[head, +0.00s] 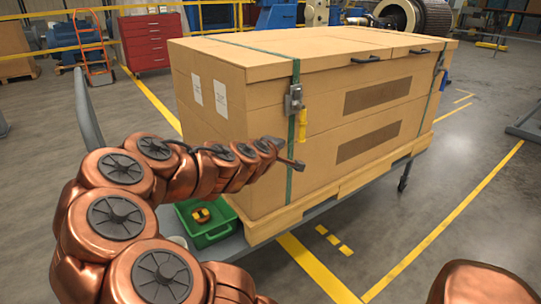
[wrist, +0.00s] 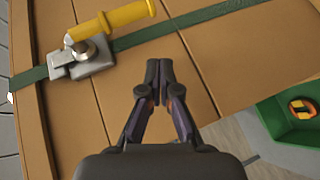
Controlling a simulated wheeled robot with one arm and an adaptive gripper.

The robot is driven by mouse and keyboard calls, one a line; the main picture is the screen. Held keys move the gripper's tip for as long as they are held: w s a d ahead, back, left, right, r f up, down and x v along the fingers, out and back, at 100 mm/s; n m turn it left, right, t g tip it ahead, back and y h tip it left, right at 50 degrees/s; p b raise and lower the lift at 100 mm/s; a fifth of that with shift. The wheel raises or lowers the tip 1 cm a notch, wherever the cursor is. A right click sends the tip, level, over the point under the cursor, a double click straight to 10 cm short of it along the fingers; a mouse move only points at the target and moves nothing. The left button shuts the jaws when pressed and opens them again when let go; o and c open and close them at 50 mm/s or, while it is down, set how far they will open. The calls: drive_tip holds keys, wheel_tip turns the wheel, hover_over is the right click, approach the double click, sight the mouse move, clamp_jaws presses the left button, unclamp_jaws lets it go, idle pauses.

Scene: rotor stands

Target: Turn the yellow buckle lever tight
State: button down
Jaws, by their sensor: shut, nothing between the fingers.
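The yellow buckle lever (head: 303,125) is on the front left of a large tan crate (head: 225,130), below a grey metal buckle (head: 294,99) on a green strap (head: 291,160). In the head view the lever hangs downward beside the strap. The wrist view shows the yellow lever (wrist: 115,18) and the grey buckle (wrist: 88,55) at upper left. My gripper (wrist: 159,62) is shut and empty, with its fingertips near the strap and apart from the lever. In the head view my gripper (head: 296,164) is in front of the crate, below the lever.
A green bin (head: 207,232) with a yellow and dark item (head: 201,215) sits on the cart at the crate's lower left. A second strap with a buckle (head: 440,62) is at the crate's right.

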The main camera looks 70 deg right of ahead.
drive_tip(key=a+b, duration=0.2)
drive_tip(key=a, duration=0.4)
drive_tip(key=shift+a, duration=0.2)
idle(0.7)
drive_tip(key=w+a+r+m+y+p, duration=0.1)
drive_tip(key=w+a+r+y+p, duration=0.15)
drive_tip(key=a+p, duration=0.5)
drive_tip(key=w+a+r+y+p, duration=0.2)
drive_tip(key=a+y+p, duration=0.25)
drive_tip(key=a, duration=0.65)
drive_tip(key=w+a+r+m+y+p, duration=0.1)
drive_tip(key=w+a+r+y+p, duration=0.15)
drive_tip(key=a+p, duration=0.55)
drive_tip(key=s+a+r+n+g+y+p, duration=0.1)
drive_tip(key=s+a+r+p, duration=0.3)
drive_tip(key=a, duration=0.7)
drive_tip(key=s+a+r+n+g+y+p, duration=0.1)
drive_tip(key=s+a+r+n+y+p, duration=0.2)
drive_tip(key=a, duration=0.8)
drive_tip(key=shift+s+a+r+y+p, duration=0.4)
drive_tip(key=shift+s+r+y, duration=0.15)
drive_tip(key=shift+s+r, duration=0.45)
